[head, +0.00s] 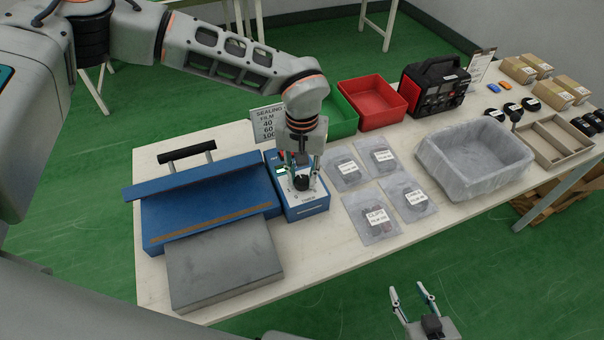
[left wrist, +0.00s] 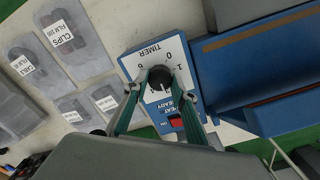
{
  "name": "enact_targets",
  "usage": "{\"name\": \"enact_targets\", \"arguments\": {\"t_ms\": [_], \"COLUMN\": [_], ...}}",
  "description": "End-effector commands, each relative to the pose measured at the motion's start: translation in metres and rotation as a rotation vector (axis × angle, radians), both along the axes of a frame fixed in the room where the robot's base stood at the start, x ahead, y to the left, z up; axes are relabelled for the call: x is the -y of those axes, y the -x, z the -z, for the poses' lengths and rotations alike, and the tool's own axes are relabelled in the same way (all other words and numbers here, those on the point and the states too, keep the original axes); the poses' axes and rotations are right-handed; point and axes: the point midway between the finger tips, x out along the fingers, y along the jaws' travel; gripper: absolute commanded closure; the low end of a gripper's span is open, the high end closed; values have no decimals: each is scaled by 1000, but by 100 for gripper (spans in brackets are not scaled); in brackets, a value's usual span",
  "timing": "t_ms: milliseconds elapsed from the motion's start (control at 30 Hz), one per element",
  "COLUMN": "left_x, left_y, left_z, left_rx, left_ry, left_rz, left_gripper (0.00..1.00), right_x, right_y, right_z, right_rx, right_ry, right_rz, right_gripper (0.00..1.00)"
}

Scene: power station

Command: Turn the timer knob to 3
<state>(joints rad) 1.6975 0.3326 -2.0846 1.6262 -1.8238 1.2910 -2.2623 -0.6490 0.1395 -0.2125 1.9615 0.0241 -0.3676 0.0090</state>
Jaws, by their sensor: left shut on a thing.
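The black timer knob (head: 302,183) sits on the white top panel of a blue control box (head: 308,211), beside the blue sealer (head: 200,200). In the left wrist view the knob (left wrist: 160,77) is between the two fingers of my left gripper (left wrist: 159,80), which is shut on it. The dial shows TIMER and the figures 0, 1 and 6; other figures are hidden or unreadable. I cannot tell the knob's setting. My right gripper (head: 412,294) is open and empty, in front of the table.
A grey plate (head: 224,263) lies in front of the sealer. Labelled bags (head: 371,217) lie right of the box, then a lined grey bin (head: 430,165). Green and red bins (head: 372,104) and a sealing film sign (head: 266,124) stand behind.

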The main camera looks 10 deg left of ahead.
Motion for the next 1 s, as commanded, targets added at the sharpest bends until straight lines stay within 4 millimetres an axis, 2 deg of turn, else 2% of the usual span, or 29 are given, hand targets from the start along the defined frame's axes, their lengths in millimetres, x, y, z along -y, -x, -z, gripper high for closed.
{"name": "enact_targets", "arguments": {"t_ms": [100, 133, 200, 500, 633, 767, 1000], "left_x": [1, 1, 1, 0, 0, 0, 0], "left_y": [-2, -2, -2, -1, -1, -2, -2], "left_z": [-2, -2, -2, -1, -7, -25, -75], "left_rx": [4, 4, 4, 1, 3, 5, 6], "left_ry": [2, 2, 2, 1, 0, 2, 2], "left_rz": [-1, -1, -1, -2, -2, -2, -2], "left_gripper": [96, 72, 57, 57, 57, 57, 57], "right_x": [0, 0, 0, 1, 1, 1, 0], "right_y": [0, 0, 1, 0, 0, 0, 0], "right_z": [1, 1, 1, 0, 0, 0, 0], "right_rx": [-2, -2, -2, 0, 1, 0, 0], "right_ry": [1, 1, 1, 2, 2, 1, 1], "right_rz": [0, 0, 0, 0, 0, 0, -1], "right_gripper": [60, 60, 60, 60, 60, 60, 60]}}
